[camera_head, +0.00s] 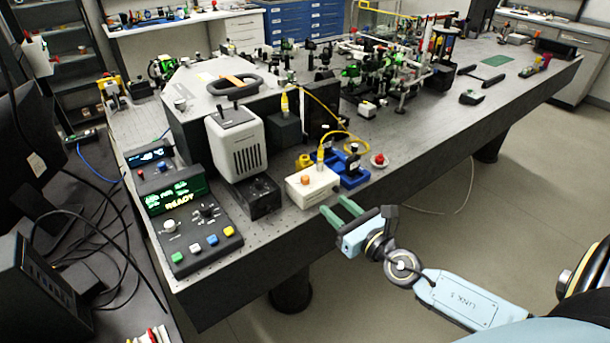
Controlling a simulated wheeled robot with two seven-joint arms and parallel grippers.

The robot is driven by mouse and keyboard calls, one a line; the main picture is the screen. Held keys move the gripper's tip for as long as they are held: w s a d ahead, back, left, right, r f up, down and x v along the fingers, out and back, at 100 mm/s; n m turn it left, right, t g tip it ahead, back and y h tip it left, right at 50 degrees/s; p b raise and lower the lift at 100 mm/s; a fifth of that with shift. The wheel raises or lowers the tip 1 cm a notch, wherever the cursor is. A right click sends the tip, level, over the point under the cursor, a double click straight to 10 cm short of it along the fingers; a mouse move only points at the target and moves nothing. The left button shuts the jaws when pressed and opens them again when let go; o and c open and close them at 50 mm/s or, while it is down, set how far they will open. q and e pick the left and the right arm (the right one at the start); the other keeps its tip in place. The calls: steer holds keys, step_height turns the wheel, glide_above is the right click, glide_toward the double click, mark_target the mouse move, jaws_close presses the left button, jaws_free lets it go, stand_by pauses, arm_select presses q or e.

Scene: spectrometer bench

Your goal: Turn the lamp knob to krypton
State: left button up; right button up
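A dark control box (190,238) stands at the near left corner of the optical table. Its green display (172,196) reads READY. Below it are a silver knob (169,226) and a black knob (207,211) with small markings around it. The lettering is too small to read, so I cannot tell which is the lamp knob or where it points. My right gripper (336,212) has green fingers spread apart with nothing between them. It is off the table's front edge, well right of the control box, touching neither knob. My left gripper is not in view.
Coloured buttons (212,240) line the box's front. A white lamp housing (236,146) stands behind it. A white box with an orange button (312,184) and a red button (379,160) lie near the table edge by my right gripper. A black monitor (35,140) stands left.

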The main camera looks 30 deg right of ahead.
mark_target(308, 180)
steer(key=w, duration=1.3)
steer(key=shift+w+a, duration=0.15)
steer(key=shift+a, duration=0.2)
steer(key=shift+r, duration=0.1)
jaws_close()
